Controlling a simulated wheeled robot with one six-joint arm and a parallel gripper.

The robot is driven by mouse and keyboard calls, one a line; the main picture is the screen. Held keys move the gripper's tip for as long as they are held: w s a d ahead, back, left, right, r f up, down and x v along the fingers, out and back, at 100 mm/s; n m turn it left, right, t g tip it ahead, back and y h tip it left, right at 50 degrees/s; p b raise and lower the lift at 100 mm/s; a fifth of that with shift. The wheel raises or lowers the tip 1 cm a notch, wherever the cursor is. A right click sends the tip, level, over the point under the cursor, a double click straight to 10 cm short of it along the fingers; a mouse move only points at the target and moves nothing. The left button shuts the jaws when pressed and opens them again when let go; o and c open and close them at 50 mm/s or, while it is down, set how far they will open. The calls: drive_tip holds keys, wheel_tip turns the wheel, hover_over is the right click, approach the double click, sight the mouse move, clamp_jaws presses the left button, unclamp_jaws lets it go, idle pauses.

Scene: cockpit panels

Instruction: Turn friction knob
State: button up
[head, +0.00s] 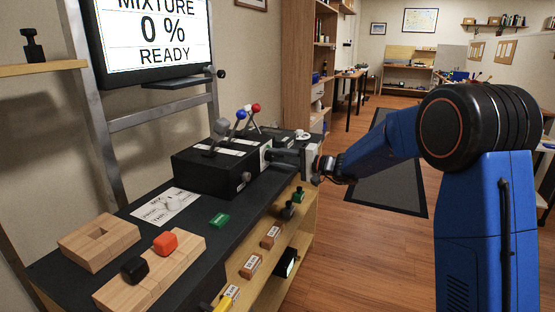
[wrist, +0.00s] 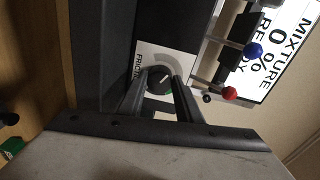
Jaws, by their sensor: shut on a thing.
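The friction knob (wrist: 159,75) is a dark round knob with a pale pointer line, on a white plate (wrist: 176,58) lettered "FRICTION", partly covered in the wrist view. My gripper (wrist: 160,90) has one finger on each side of the knob and is shut on it. In the head view my gripper (head: 280,157) reaches from the right to the side of the black lever box (head: 215,168).
Levers with blue (head: 241,114) and red (head: 256,108) balls rise near the gripper. A screen (head: 150,38) reads "MIXTURE 0 % READY". Wooden blocks (head: 98,240) lie on the black bench top at the front left. The floor to the right is open.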

drive_tip(key=m, duration=0.6)
drive_tip(key=shift+w, duration=0.1)
drive_tip(key=m+g, duration=0.1)
drive_tip(key=m, duration=0.5)
drive_tip(key=shift+d, duration=0.1)
drive_tip(key=shift+m, duration=0.4)
drive_tip(key=o, duration=1)
drive_tip(key=shift+w, duration=0.1)
drive_tip(key=shift+o, duration=0.2)
drive_tip(key=shift+r, duration=0.1)
drive_tip(key=f+v, duration=0.1)
drive_tip(key=v, duration=1.6)
drive_tip(key=shift+d+r, duration=0.2)
drive_tip(key=shift+r, duration=0.25)
